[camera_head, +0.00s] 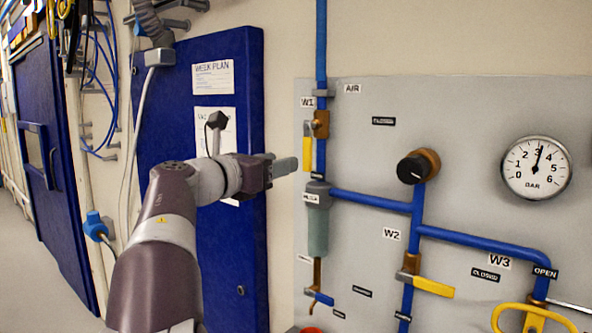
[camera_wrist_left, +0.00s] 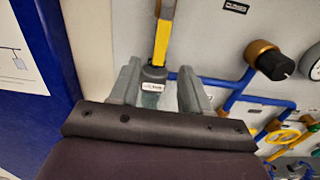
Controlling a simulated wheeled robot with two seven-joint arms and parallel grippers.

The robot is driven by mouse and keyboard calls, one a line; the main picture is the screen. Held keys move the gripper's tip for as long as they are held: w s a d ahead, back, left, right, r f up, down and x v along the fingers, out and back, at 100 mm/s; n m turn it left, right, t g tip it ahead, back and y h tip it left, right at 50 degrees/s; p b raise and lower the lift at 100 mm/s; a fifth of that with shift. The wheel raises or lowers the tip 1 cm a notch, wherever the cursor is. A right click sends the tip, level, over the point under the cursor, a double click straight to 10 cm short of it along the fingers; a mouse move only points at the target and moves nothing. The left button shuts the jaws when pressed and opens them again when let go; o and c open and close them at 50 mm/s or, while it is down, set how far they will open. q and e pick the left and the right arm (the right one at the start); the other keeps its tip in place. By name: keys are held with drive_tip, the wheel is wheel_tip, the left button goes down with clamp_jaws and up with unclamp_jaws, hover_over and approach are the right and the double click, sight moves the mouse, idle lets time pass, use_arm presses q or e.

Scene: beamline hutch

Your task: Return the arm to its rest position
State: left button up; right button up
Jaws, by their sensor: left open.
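My left arm (camera_head: 160,245) reaches in from the lower left of the head view. Its gripper (camera_head: 290,165) is in front of the blue panel's right edge, pointing right toward the pipe panel. In the left wrist view the gripper (camera_wrist_left: 155,85) shows two grey fingers spread apart with nothing held between them. Beyond the gap are the yellow lever of valve W1 (camera_wrist_left: 162,42) and the filter below it. In the head view the W1 lever (camera_head: 307,154) hangs down, just right of the fingertips. My right gripper is not in view.
The grey panel carries blue pipes (camera_head: 450,237), a black knob (camera_head: 412,169), a gauge (camera_head: 537,168) reading about 3 bar, the W2 yellow lever (camera_head: 433,287) and a yellow handwheel (camera_head: 533,318). A blue panel (camera_head: 240,80) with notices stands behind my arm. Cables (camera_head: 100,80) hang at left.

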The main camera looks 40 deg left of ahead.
use_arm(q)
drive_tip(key=shift+s, duration=0.7)
drive_tip(key=shift+a, duration=0.1)
